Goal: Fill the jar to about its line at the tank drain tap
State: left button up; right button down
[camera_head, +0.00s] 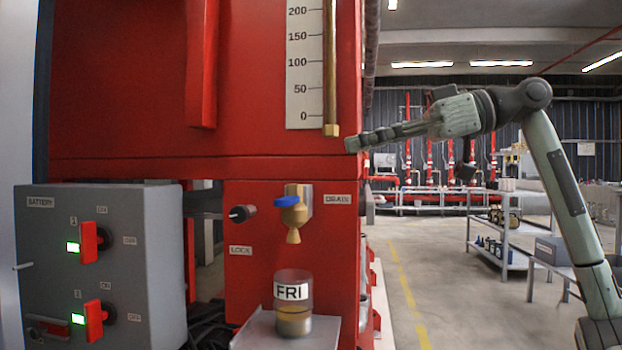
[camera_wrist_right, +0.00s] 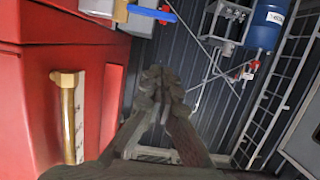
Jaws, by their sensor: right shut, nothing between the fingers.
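The jar (camera_head: 293,304), clear and labelled FRI, stands upright on a small grey shelf (camera_head: 262,335), under the brass drain tap (camera_head: 294,214). Brownish liquid shows in the jar's lower part; its line cannot be made out. The tap has a blue handle (camera_head: 287,201) and its spout points down above the jar, apart from it. No stream shows between them. My right gripper (camera_head: 352,143) is shut and empty beside the red tank's right edge, above and right of the tap. Its closed fingers (camera_wrist_right: 160,82) show in the right wrist view. My left gripper is not in view.
A scale (camera_head: 304,70) with a brass tube (camera_head: 331,70) is on the red tank (camera_head: 120,90). A black knob (camera_head: 241,213) labelled LOCK sits left of the tap. A grey battery box (camera_head: 110,265) with red switches stands left. Open floor (camera_head: 445,290) lies right.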

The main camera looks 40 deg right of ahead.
aim_at(287, 201)
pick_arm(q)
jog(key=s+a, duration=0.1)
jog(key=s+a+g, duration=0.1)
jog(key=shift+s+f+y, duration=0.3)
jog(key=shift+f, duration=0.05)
pick_arm(e)
jog(key=w+a+f, duration=0.6)
jog(key=w, duration=0.1)
jog(key=shift+w+a+f, duration=0.1)
jog(key=shift+w+f, duration=0.05)
jog(key=shift+f, duration=0.05)
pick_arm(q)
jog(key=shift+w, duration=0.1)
